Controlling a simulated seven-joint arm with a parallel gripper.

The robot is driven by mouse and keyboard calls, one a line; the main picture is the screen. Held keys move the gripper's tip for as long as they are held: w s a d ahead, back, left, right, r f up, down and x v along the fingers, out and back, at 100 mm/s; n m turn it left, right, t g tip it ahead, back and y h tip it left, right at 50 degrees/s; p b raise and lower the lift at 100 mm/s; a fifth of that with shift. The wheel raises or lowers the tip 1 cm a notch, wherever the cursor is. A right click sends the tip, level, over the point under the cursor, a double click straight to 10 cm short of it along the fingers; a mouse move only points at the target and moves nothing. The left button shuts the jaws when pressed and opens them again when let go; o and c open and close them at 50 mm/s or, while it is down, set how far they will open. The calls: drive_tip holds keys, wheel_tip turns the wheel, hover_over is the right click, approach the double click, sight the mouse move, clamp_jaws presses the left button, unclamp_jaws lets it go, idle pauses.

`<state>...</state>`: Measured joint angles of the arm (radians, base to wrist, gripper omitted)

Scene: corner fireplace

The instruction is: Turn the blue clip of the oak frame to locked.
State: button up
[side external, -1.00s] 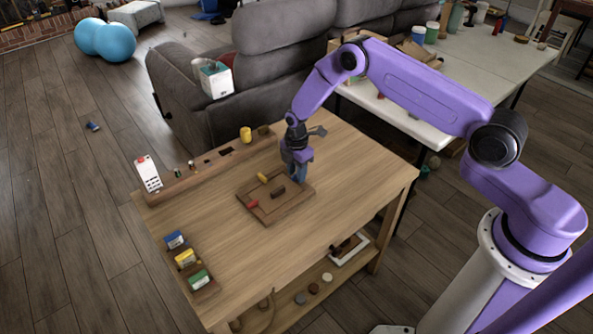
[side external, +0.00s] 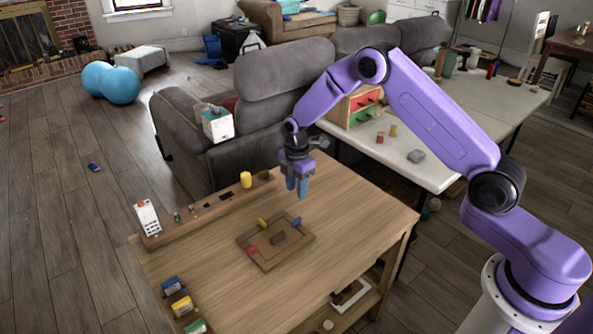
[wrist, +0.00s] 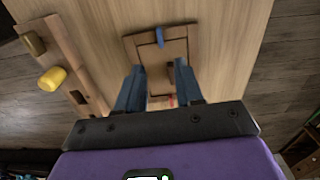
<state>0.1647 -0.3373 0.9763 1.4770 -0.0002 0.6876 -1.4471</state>
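A yellow clip (side external: 262,223) and a red clip (side external: 252,250) are on other sides. My gripper (side external: 297,192) hangs above the frame's back right part, clear of the blue clip. In the wrist view my gripper's fingers (wrist: 158,88) are apart with nothing held; they partly hide the frame.
Blue, yellow and green blocks (side external: 182,306) sit at the front left. The table right of the frame is bare.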

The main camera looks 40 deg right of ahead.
drive_tip(key=shift+r, duration=2.75)
drive_tip(key=s+a+r+m, duration=0.1)
drive_tip(key=s+a+r, duration=0.4)
drive_tip(key=s, duration=0.4)
drive_tip(key=s+a+r+m, duration=0.2)
drive_tip(key=s+r, duration=0.5)
drive_tip(key=s, duration=0.2)
drive_tip(key=s+d+r+m, duration=0.1)
drive_tip(key=s+d, duration=0.2)
drive_tip(key=s, duration=0.8)
drive_tip(key=s+d+r+m, duration=0.1)
drive_tip(key=s+d, duration=0.3)
drive_tip(key=s, duration=0.8)
drive_tip(key=shift+r+m, duration=0.25)
drive_tip(key=shift+m, duration=0.25)
drive_tip(key=shift+d, duration=0.1)
